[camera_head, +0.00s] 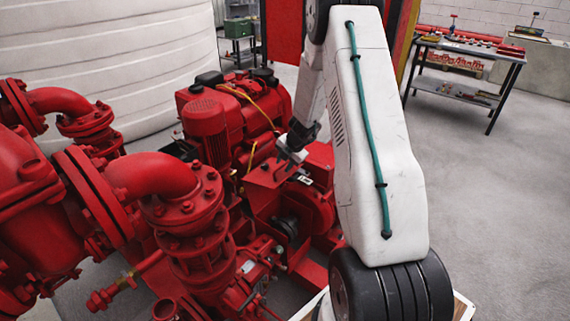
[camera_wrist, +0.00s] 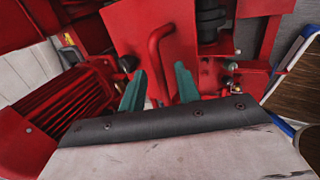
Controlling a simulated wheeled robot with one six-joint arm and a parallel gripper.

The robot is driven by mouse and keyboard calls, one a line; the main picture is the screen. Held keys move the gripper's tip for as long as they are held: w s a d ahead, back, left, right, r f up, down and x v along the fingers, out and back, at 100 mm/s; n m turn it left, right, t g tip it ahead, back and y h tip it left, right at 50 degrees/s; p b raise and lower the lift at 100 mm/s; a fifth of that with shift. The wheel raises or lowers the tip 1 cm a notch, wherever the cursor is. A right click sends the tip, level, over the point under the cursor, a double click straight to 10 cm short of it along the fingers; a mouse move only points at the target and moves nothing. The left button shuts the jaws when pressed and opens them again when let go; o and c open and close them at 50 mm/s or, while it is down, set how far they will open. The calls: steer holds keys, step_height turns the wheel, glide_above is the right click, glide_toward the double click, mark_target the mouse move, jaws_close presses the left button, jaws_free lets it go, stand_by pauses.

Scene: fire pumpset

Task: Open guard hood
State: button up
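The guard hood is a red sheet-metal cover (camera_head: 262,190) on the pump set in the head view. In the wrist view the hood's flat red face (camera_wrist: 125,30) carries a bent red bar handle (camera_wrist: 155,55). My gripper (camera_head: 287,158) is just above the hood in the head view. In the wrist view my gripper (camera_wrist: 160,85) has its two teal fingers apart, one on each side of the handle's line. I cannot tell whether they touch the handle. The hood looks closed, with part of it hidden behind my gripper and arm.
A red engine (camera_head: 225,120) stands behind the hood. Large red pipes with bolted flanges (camera_head: 185,215) crowd the left. A workbench (camera_head: 470,50) with tools stands at the back right. The grey floor (camera_head: 490,190) on the right is clear.

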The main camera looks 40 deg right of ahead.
steer(key=shift+a, duration=0.2)
steer(key=shift+s+r, duration=0.1)
steer(key=shift+r, duration=0.15)
steer(key=s+d, duration=0.2)
steer(key=s, duration=1)
steer(key=shift+d+r, duration=0.3)
